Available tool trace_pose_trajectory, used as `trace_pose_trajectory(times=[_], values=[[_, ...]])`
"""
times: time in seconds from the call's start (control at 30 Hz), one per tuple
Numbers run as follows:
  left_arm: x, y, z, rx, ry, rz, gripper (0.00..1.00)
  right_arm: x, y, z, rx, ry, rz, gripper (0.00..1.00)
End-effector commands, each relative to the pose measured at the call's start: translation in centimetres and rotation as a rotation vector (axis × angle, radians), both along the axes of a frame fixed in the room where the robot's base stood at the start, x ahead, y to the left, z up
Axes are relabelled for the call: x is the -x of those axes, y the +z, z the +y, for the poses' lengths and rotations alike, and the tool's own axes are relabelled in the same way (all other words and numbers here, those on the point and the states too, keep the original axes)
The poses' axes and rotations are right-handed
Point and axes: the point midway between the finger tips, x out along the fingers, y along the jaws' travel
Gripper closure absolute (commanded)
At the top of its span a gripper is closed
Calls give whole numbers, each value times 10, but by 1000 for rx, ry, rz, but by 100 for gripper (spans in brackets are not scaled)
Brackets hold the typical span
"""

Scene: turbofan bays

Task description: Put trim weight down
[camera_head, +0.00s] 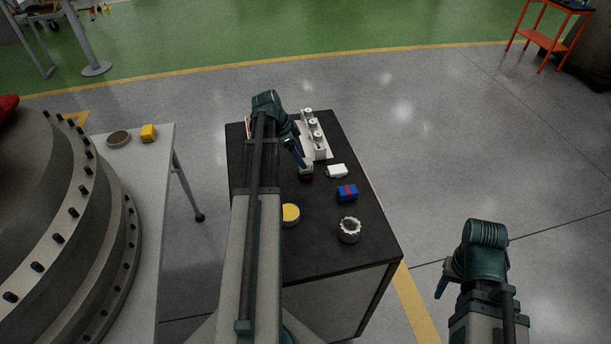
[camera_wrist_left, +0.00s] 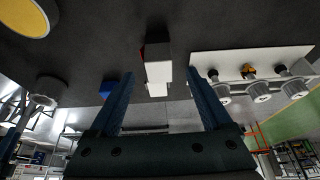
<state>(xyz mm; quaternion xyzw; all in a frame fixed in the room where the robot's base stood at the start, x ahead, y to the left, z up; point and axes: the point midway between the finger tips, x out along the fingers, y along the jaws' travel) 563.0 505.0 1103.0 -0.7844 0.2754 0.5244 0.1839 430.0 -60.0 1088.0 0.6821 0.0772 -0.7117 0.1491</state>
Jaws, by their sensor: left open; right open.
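My left gripper (camera_head: 298,158) is over the far part of the black-topped table (camera_head: 320,252), fingers pointing down. In the left wrist view the left gripper (camera_wrist_left: 160,78) is open, with a gap on both sides of a small grey-and-white block with a dark red side (camera_wrist_left: 157,50). This looks like the small dark block with red (camera_head: 306,173) at the fingertips in the head view, probably the trim weight. It appears to rest on the table, though the fingers partly hide its contact. My right gripper (camera_head: 443,284) is open and empty, right of the table over the floor.
Close by are a white block (camera_head: 337,170), a blue box with a red band (camera_head: 347,193) and a white rack with knobs (camera_head: 318,148). Nearer are a yellow-topped can (camera_head: 290,214) and a toothed ring (camera_head: 349,231). A large flanged casing (camera_head: 95,215) stands left.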

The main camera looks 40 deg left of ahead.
Motion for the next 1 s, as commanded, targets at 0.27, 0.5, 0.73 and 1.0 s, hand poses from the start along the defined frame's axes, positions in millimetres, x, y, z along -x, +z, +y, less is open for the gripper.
trace_pose_trajectory(times=[0.27,0.5,0.73,1.0], values=[[-7,-23,-6,-1,0,-1,18,0,-23,0,1,6,0,50],[-10,-30,-8,0,0,0,18,0,-30,0,1,7,0,50],[-21,-57,-18,0,-1,0,18,0,-57,0,2,12,1,50],[-26,-69,-22,0,0,0,18,0,-69,0,2,11,1,50]])
